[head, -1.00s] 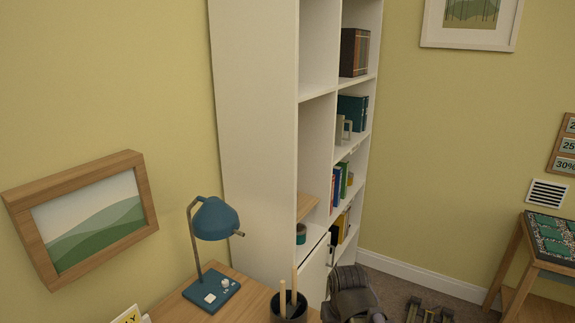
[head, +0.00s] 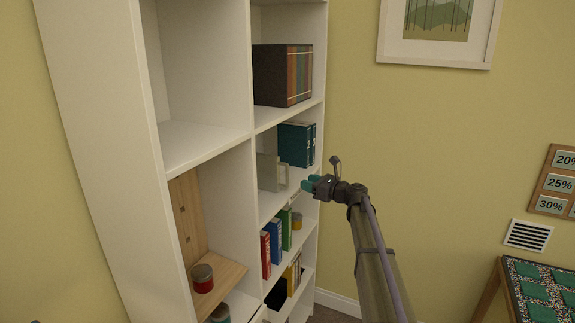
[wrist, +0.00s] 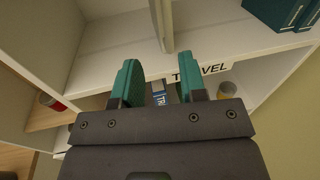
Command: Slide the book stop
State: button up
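The book stop (head: 268,172) is a pale grey upright plate with a lighter frame-like part, standing on a middle shelf (head: 270,206) left of the teal books (head: 297,143). A gap shows between it and the books. In the wrist view the book stop (wrist: 163,24) shows as an upright strip at the top, beyond my fingertips. My gripper (head: 311,184), with teal fingers, is at the front of that shelf, to the right of the book stop. In the wrist view my gripper (wrist: 161,86) has its fingers apart with nothing held between them.
A label reading TRAVEL (wrist: 200,72) is on the shelf's front edge. Red, blue and green books (head: 276,239) and a yellow can (head: 297,221) stand on the shelf below. Dark books (head: 283,75) stand above. A red can (head: 202,278) sits in the left column.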

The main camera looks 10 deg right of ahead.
aim_at(287, 185)
jog(key=shift+m+t, duration=0.3)
jog(key=shift+m, duration=0.1)
jog(key=x, duration=1.1)
jog(key=shift+w+d+r, duration=0.25)
jog(key=shift+w+d, duration=0.05)
jog(key=shift+d, duration=0.1)
grip_shut()
